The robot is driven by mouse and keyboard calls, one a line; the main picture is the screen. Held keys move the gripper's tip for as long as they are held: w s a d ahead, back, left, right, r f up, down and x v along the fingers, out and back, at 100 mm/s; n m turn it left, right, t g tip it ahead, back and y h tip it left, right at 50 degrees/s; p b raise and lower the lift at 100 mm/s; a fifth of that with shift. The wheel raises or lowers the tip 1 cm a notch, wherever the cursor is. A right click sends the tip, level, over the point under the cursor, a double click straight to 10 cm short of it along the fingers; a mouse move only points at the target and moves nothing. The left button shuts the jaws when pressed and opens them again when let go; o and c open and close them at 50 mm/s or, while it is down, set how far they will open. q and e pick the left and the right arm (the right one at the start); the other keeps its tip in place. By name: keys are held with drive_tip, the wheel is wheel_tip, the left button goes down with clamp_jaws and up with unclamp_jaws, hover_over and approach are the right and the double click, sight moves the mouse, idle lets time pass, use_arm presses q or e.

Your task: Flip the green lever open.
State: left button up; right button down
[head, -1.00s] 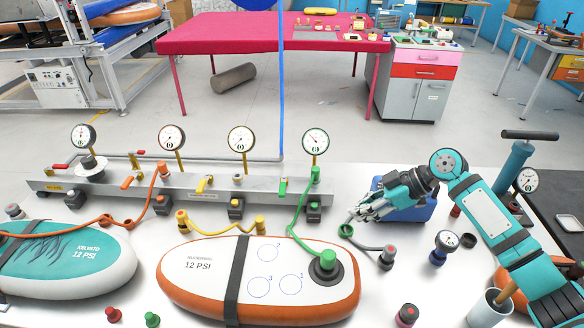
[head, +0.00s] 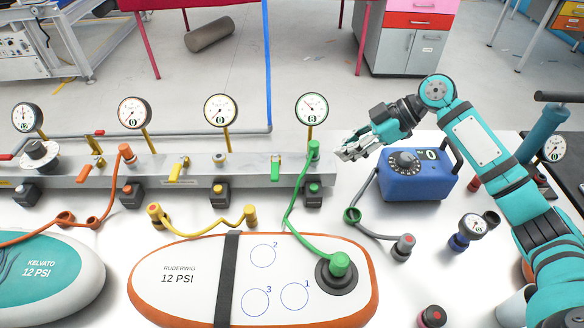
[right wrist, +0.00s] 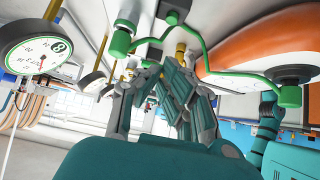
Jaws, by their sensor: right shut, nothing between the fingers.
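The green lever (head: 276,168) is on the grey manifold rail, below the rightmost gauge (head: 312,109). It looks roughly upright in the head view. A green hose (head: 296,205) runs from a green fitting (head: 314,149) right of the lever to the orange-edged board. My right gripper (head: 343,153) is shut and empty, just right of that fitting and apart from the lever. Its fingers also show in the right wrist view (right wrist: 172,90), near green hose parts; I cannot pick out the lever there for certain. My left gripper is not in view.
A blue box (head: 415,187) with a dial stands below my right arm. A grey hose (head: 372,228) lies in front of it. A yellow lever (head: 178,170) is farther left on the rail. The orange-edged board (head: 180,262) lies in front.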

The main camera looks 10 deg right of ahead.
sight(275, 166)
drive_tip(key=shift+w+f, duration=0.2)
drive_tip(key=shift+w, duration=0.05)
drive_tip(key=shift+s+r, duration=0.1)
drive_tip(key=shift+s, duration=0.05)
drive_tip(key=p+x, duration=0.2)
drive_tip(key=x, duration=0.7)
drive_tip(key=shift+a+p, duration=0.2)
drive_tip(key=shift+p, duration=0.1)
drive_tip(key=shift+w+a+f+p, duration=0.15)
drive_tip(key=shift+w+a+p, duration=0.1)
drive_tip(key=shift+a, duration=0.45)
drive_tip(key=shift+w+a+f+p, duration=0.15)
drive_tip(key=shift+a+p, duration=0.15)
drive_tip(key=shift+a, duration=0.4)
drive_tip(key=shift+w+a+f+p, duration=0.15)
drive_tip(key=shift+a+p, duration=0.1)
drive_tip(key=shift+a, duration=0.45)
drive_tip(key=shift+a, duration=0.15)
